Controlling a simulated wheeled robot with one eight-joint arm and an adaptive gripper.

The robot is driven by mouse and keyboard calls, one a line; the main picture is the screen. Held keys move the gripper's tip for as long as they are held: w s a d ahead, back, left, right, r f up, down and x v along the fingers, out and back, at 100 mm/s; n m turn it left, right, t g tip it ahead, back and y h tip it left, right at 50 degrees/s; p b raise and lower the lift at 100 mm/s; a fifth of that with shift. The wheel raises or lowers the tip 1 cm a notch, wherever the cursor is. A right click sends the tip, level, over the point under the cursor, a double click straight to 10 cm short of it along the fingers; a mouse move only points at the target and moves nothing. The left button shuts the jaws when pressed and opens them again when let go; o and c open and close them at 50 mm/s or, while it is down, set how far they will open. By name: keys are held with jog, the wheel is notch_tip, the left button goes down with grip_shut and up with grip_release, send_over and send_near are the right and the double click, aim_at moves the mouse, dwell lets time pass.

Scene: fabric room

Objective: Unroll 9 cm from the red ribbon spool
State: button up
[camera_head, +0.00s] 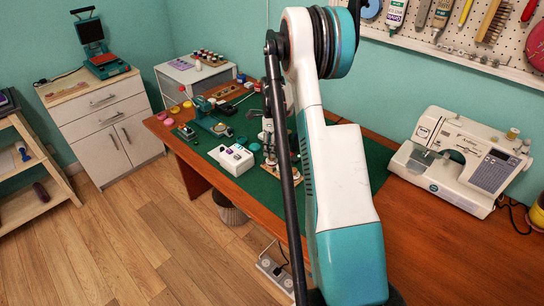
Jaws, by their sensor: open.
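I cannot pick out the red ribbon spool for certain. A small red item (257,87) stands near the back edge of the work table, too small to identify. No loose ribbon end can be made out. My white and teal arm rises through the middle of the view and hides part of the table.
The wooden table (455,262) carries a green mat (236,194) crowded with small tools and a white box (232,158). A sewing machine (462,160) stands at the right. The table's front right is bare. A white cabinet (105,128) stands at the left, with clear floor before it.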

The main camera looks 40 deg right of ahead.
aim_at(272, 159)
jog(key=shift+a+f+b, duration=0.1)
jog(key=shift+f+b, duration=0.25)
jog(key=shift+f, duration=1.4)
grip_shut()
